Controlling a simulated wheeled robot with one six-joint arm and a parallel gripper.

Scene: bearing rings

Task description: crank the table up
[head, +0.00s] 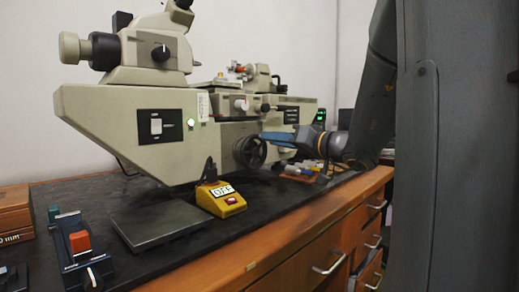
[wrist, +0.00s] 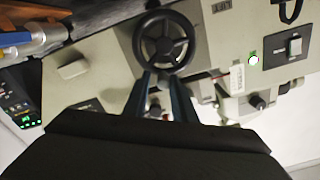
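A dark spoked handwheel (head: 249,152) sits on the front of a beige bench machine (head: 130,130). It also shows near the top middle of the wrist view (wrist: 164,42). My gripper (head: 264,137) reaches in from the right, its blue fingers level with the wheel's upper right rim. In the wrist view my gripper (wrist: 165,76) has its two fingers apart, with a gap between them, at the near rim of the wheel. I cannot tell whether they touch the rim. A small table-like stage (head: 222,84) is on top of the machine; its height is hard to judge.
A yellow box with a display (head: 220,198) stands on the black bench top, beside a grey plate (head: 165,222). A blue fixture with a red block (head: 78,245) is at front left. Several small cylinders (head: 297,170) lie right of the handwheel. A green light (head: 191,123) glows.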

